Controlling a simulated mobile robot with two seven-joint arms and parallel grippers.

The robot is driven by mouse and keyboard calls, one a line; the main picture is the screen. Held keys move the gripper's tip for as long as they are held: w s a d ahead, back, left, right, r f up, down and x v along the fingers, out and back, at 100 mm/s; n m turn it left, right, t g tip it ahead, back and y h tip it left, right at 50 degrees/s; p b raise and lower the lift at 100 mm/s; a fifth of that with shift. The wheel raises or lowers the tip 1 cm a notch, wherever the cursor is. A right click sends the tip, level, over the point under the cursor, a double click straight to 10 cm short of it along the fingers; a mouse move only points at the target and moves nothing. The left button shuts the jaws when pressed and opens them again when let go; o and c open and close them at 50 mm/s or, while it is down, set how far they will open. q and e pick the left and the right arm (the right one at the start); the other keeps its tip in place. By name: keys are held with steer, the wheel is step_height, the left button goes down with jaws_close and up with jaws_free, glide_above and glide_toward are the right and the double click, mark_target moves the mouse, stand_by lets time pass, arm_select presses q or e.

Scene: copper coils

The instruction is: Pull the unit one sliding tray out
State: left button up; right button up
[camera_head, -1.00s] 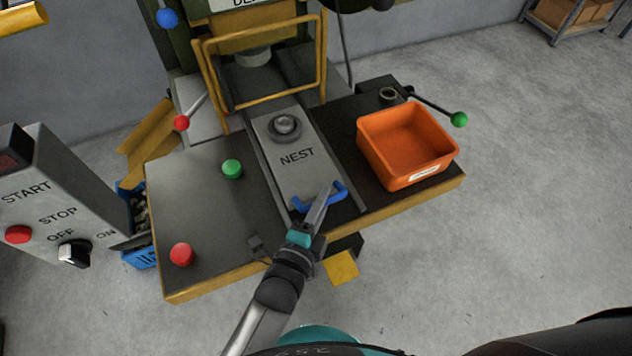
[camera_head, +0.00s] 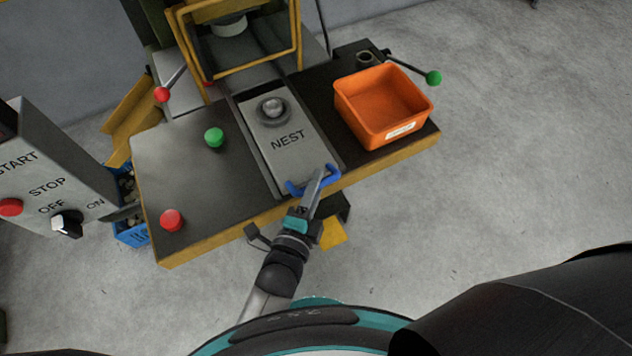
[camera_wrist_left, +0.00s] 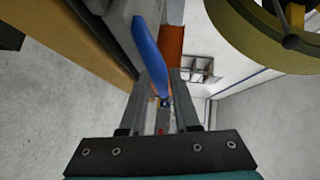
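The grey sliding tray (camera_head: 292,163) marked NEST lies in its track on the press table, with a round metal piece (camera_head: 273,110) on it. A blue bow handle (camera_head: 334,181) is fixed to its front end, close to the table's front edge. My left gripper (camera_head: 321,180) is at the middle of this handle, its fingers pointing up the picture. In the left wrist view, the blue handle (camera_wrist_left: 147,45) runs between the narrowly spaced fingers (camera_wrist_left: 166,88), which look shut on it. The fingers partly hide the handle. My right gripper is out of view.
An orange bin (camera_head: 385,105) stands right of the tray. A green button (camera_head: 214,137) and a red button (camera_head: 171,219) are on the table's left. A control box (camera_head: 45,165) stands at far left. The floor in front of the table is clear.

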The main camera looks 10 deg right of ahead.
arm_select(q)
steer(key=shift+o, duration=1.4)
steer(key=shift+r, duration=0.1)
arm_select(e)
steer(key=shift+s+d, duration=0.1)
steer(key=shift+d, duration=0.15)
arm_select(q)
steer(key=shift+s+a, duration=0.15)
steer(key=shift+s, duration=0.05)
steer(key=p+v, duration=0.2)
steer(key=v, duration=1.2)
steer(key=shift+s+p, duration=0.4)
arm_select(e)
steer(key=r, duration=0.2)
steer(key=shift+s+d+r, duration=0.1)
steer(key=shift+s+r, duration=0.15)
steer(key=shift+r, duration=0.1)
arm_select(q)
steer(key=shift+a, duration=0.1)
